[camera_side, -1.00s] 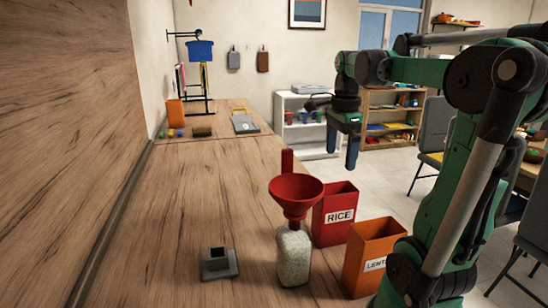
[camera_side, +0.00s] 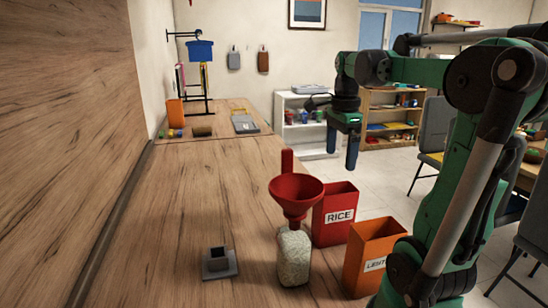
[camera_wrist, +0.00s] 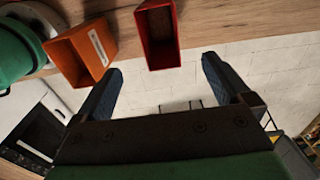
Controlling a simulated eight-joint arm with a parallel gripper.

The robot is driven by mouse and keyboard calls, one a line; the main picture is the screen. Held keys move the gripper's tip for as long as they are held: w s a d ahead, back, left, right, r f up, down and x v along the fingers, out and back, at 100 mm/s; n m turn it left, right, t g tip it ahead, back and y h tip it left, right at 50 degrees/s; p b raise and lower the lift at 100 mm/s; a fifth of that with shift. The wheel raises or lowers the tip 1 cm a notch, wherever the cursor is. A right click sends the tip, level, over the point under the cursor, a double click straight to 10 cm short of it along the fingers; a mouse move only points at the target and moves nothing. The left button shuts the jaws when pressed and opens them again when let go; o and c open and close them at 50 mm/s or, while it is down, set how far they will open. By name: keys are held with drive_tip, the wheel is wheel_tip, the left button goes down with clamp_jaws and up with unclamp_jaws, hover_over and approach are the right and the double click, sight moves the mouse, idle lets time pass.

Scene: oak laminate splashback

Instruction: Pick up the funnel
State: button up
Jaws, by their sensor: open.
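The red funnel (camera_side: 296,192) sits upright in the mouth of a clear jar (camera_side: 294,256) filled with pale grains, near the right edge of the wooden counter. A red upright tab, seemingly the funnel's handle, rises behind its bowl. My gripper (camera_side: 341,160) hangs in the air, pointing down, behind and to the right of the funnel and apart from it. In the wrist view my gripper (camera_wrist: 162,85) has its two blue fingers wide apart with nothing between them. The funnel does not show in the wrist view.
A red RICE box (camera_side: 334,216) stands right of the jar, also in the wrist view (camera_wrist: 157,37). An orange box (camera_side: 372,258), label partly legible, stands in front of it. A grey stand (camera_side: 219,265) is left of the jar. The counter's middle (camera_side: 205,190) is clear.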

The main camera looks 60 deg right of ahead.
idle(0.4)
drive_tip(key=c, duration=0.6)
drive_tip(key=shift+c, duration=0.2)
